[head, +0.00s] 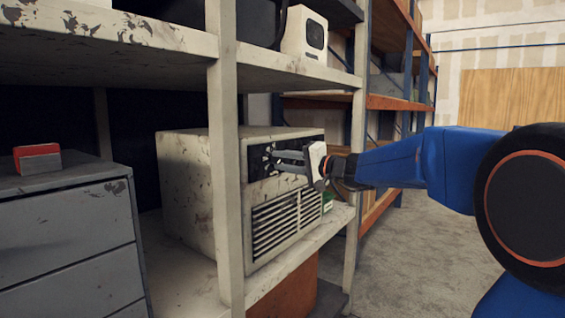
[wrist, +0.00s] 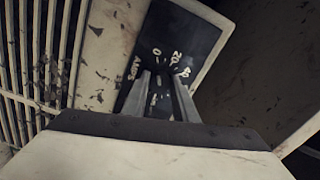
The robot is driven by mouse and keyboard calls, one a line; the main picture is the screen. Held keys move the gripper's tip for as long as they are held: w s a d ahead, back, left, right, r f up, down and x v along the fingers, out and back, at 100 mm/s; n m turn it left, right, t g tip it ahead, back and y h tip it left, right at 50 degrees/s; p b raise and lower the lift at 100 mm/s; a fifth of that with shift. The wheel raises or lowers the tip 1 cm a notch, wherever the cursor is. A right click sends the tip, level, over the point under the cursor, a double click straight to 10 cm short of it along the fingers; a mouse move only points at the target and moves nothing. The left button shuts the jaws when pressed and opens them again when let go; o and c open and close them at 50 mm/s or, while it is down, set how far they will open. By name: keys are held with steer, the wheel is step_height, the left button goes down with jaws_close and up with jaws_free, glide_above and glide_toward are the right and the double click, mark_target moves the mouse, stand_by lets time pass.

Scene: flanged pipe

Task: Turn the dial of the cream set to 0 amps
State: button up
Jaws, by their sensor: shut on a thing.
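The cream set (head: 190,190) is a worn, boxy unit on the shelf, with a dark control panel and a slatted grille on its front. In the wrist view its dark panel (wrist: 205,35) carries white marks, among them 0, 20 and the word AMPS. My gripper (head: 278,160) reaches the panel from the right. In the wrist view my gripper (wrist: 168,78) is shut on the dark dial (wrist: 165,72), with a finger on each side. The fingers hide most of the dial, and I cannot tell where its pointer stands.
A pale shelf post (head: 226,160) stands close in front of the set, left of my gripper. A grey drawer cabinet (head: 65,240) with a red-and-grey block (head: 37,160) is at left. A small green item (head: 328,200) sits beside the set. Open floor (head: 420,250) lies right.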

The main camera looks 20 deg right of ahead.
steer(key=o, duration=1)
steer(key=shift+f, duration=0.1)
steer(key=shift+o, duration=0.2)
steer(key=shift+d, duration=0.1)
steer(key=v, duration=1.7)
steer(key=shift+s+f, duration=0.1)
steer(key=shift+s, duration=0.1)
steer(key=s+a+f+n+g+h, duration=0.2)
steer(key=s+a+f+g, duration=0.2)
steer(key=s+a+f, duration=0.35)
steer(key=s+a+f+n+g+h, duration=0.1)
steer(key=s+a+f+g, duration=0.35)
steer(key=s+f, duration=0.5)
steer(key=s+d+f+n+h, duration=0.2)
steer(key=s+d+f+h, duration=0.1)
steer(key=s+f, duration=0.3)
steer(key=s+d+f+n+h, duration=0.2)
steer(key=s+d+f+h, duration=0.2)
steer(key=s+f, duration=0.3)
steer(key=shift+f+g+h, duration=0.45)
steer(key=shift+f+h, duration=0.05)
steer(key=shift+f, duration=0.45)
